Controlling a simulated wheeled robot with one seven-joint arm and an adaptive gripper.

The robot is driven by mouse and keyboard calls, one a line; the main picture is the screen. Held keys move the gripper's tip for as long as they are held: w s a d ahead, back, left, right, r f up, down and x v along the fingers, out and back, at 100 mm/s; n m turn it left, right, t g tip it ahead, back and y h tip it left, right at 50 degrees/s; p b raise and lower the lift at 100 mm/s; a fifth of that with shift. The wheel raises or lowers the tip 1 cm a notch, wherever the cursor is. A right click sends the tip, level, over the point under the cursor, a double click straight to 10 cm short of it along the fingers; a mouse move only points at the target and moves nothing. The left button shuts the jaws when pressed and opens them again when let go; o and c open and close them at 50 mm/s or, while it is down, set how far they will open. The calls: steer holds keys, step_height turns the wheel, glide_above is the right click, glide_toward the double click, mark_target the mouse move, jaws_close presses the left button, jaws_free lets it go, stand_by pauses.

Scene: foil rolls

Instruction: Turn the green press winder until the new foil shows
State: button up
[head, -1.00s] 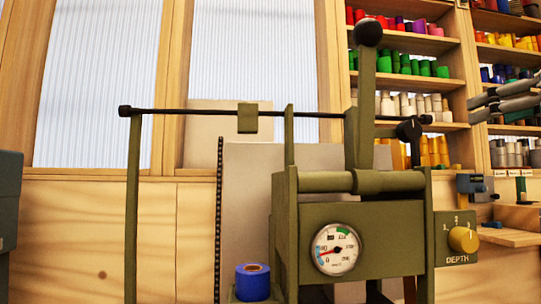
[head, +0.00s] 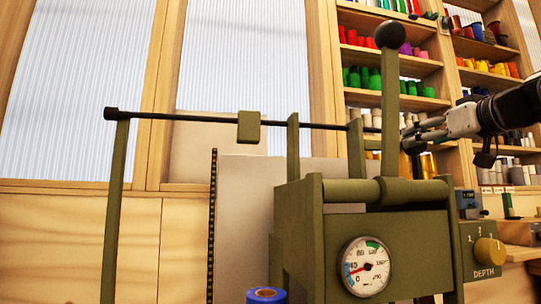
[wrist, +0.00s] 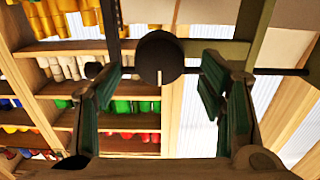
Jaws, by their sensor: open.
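The green press (head: 335,235) stands in the head view with a dial gauge on its front. A thin dark rod runs across its top. The winder's round black knob (wrist: 158,57) shows face-on in the wrist view, with a white mark at its lower edge. My gripper (head: 418,133) is at the rod's right end in the head view and partly hides the knob there. In the wrist view my open fingers (wrist: 160,75) lie left and right of the knob, with gaps on both sides. I cannot tell how deep the knob sits between them. No foil strip is clearly visible.
A lever with a black ball (head: 388,35) rises from the press, close left of my gripper. A blue roll (head: 267,296) is at the bottom edge. A yellow depth dial (head: 489,251) sits at lower right. Shelves of coloured rolls (head: 390,62) stand behind.

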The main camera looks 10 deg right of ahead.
steer(key=shift+w, duration=1.9)
steer(key=shift+c, duration=0.6)
steer(key=c, duration=1)
